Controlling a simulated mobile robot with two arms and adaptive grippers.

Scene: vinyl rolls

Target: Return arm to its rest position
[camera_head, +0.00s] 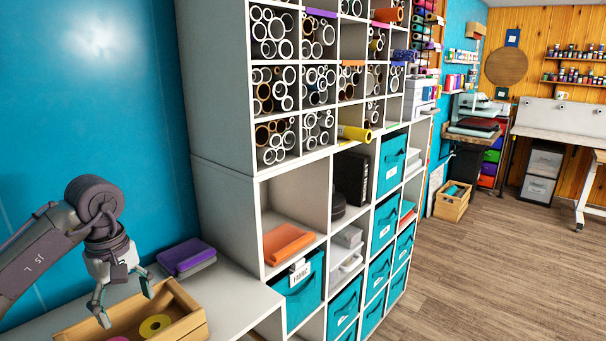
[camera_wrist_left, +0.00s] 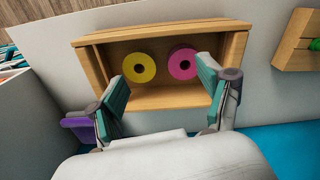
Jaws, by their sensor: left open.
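My left gripper (camera_head: 125,302) comes in from the left in the head view and hangs above a wooden crate (camera_head: 196,326). It is open, with nothing between its fingers. In the left wrist view the gripper (camera_wrist_left: 168,92) has its two fingers apart over the near side of the crate (camera_wrist_left: 160,40). A yellow roll (camera_wrist_left: 139,68) and a pink roll (camera_wrist_left: 183,63) lie in the crate, side by side and apart from the fingers. The head view also shows the yellow roll (camera_head: 155,326) and a sliver of the pink roll (camera_head: 117,339). My right gripper is not in view.
The crate stands on a white counter (camera_head: 238,302) against a blue wall. Purple folded items (camera_head: 186,257) lie behind it. A tall white shelf (camera_head: 225,190) with rolls and teal bins rises to the right. A second wooden box (camera_wrist_left: 292,42) shows in the wrist view.

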